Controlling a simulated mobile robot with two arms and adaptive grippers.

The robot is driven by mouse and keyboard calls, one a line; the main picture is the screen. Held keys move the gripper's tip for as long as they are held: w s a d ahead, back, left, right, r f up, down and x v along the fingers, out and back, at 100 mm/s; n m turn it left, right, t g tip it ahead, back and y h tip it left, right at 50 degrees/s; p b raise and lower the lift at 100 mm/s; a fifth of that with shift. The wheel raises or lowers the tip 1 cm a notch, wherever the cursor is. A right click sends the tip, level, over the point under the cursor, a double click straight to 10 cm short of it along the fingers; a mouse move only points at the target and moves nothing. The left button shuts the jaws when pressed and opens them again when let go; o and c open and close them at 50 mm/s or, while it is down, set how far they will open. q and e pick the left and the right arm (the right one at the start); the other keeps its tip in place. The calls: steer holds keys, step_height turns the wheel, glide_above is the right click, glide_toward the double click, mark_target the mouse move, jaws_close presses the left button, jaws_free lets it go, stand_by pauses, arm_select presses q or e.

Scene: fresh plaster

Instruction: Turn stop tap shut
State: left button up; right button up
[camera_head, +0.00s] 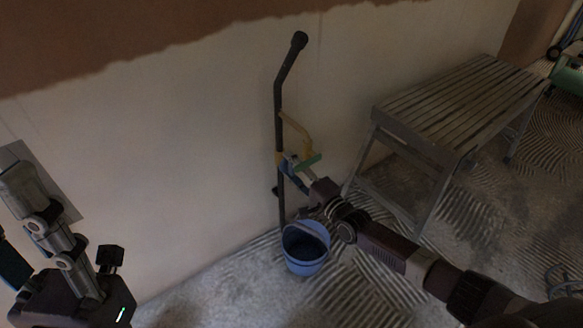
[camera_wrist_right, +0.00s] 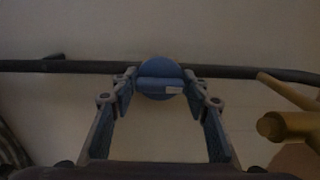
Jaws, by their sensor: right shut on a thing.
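The stop tap has a blue handle (camera_wrist_right: 160,72) on a dark pipe (camera_head: 278,105) that runs up the plaster wall. In the right wrist view, the handle is round with a raised bar across it, and the bar sits between my fingertips. My right gripper (camera_wrist_right: 158,92) is shut on this handle. In the head view my right gripper (camera_head: 299,168) reaches the pipe from the lower right and partly hides the handle.
A blue bucket (camera_head: 306,263) stands on the floor below. A slatted wooden bench (camera_head: 455,100) stands to the right.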

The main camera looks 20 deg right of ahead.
steer(key=shift+f, duration=0.1)
steer(key=o, duration=1.1)
steer(key=v, duration=1.2)
